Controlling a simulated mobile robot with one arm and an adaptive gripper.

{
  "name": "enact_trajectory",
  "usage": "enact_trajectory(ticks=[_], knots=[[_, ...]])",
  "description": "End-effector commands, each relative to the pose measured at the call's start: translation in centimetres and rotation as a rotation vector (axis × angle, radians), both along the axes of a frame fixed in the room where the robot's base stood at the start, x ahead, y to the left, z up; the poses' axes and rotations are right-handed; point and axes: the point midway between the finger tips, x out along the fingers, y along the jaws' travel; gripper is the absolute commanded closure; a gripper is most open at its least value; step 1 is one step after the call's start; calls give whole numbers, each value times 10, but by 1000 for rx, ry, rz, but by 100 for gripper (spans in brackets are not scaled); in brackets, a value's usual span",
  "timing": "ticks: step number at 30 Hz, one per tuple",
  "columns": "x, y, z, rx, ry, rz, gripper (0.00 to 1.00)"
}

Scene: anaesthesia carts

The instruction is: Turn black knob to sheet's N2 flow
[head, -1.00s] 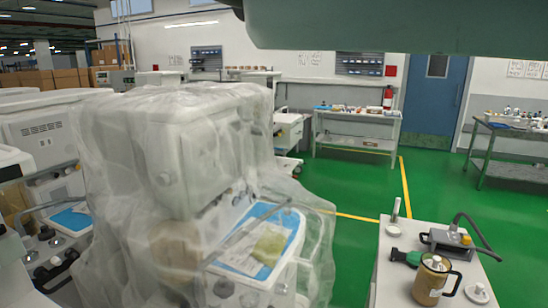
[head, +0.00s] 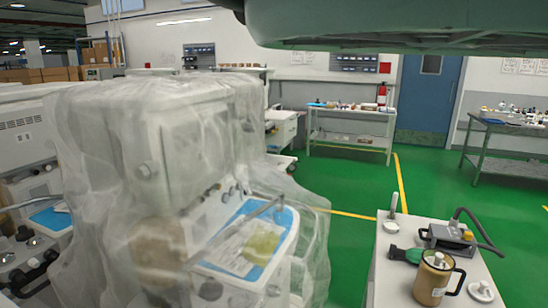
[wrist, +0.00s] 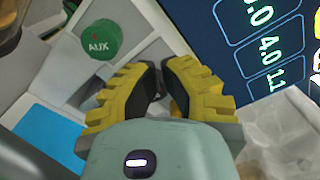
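In the wrist view my gripper (wrist: 158,70) has two yellow ridged fingers with dark inner pads, their tips close together. I cannot tell whether anything is between the tips. No black knob can be made out clearly there; the fingers cover the area between them. A green knob marked AUX (wrist: 100,38) is left of the tips, apart from them. A dark blue display (wrist: 262,45) with pale green numbers, including 4.0 and 1.1, is at the right. In the head view my gripper is out of sight. No readable N2 value shows on any sheet.
A machine under a clear plastic cover (head: 185,150) fills the left-centre, with a blue mat (head: 284,222) and papers on its shelf. A white cart (head: 392,268) at the right carries a brown jug (head: 428,282). Green floor (head: 350,190) is free behind them.

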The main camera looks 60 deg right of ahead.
Motion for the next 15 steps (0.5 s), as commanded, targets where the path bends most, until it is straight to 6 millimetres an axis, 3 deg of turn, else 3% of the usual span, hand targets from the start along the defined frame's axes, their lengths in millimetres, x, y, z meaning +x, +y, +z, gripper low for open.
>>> enact_trajectory(ticks=[4,15], knots=[[9,0,0,2,0,-6,100],[12,0,2,2,-4,-8,100]])
